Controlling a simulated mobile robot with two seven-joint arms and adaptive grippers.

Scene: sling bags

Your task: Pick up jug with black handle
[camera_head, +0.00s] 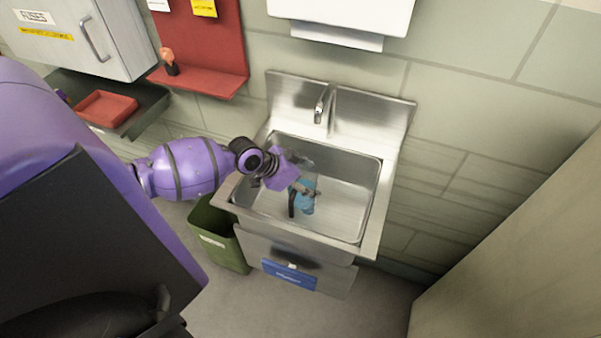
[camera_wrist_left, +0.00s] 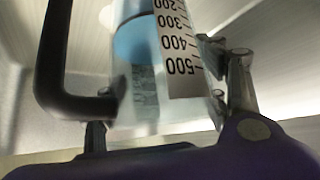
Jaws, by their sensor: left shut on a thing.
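The jug (camera_head: 308,198) is clear and bluish with a black handle (camera_head: 292,202), and it is inside the steel sink (camera_head: 345,212). In the left wrist view the jug (camera_wrist_left: 140,50) fills the upper middle, with a printed scale on its wall and the black handle (camera_wrist_left: 50,60) on the left. My left gripper (camera_head: 305,188) reaches over the sink's left rim and is shut on the jug. One finger shows against the jug's right side in the wrist view. I cannot tell whether the jug touches the sink floor. My right gripper is not in view.
A faucet (camera_head: 320,105) rises at the sink's back, under a white wall unit (camera_head: 345,15). A green bin (camera_head: 220,238) stands left below the sink. A red shelf (camera_head: 200,80) and a grey cabinet (camera_head: 75,35) are at left. The sink's right side is empty.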

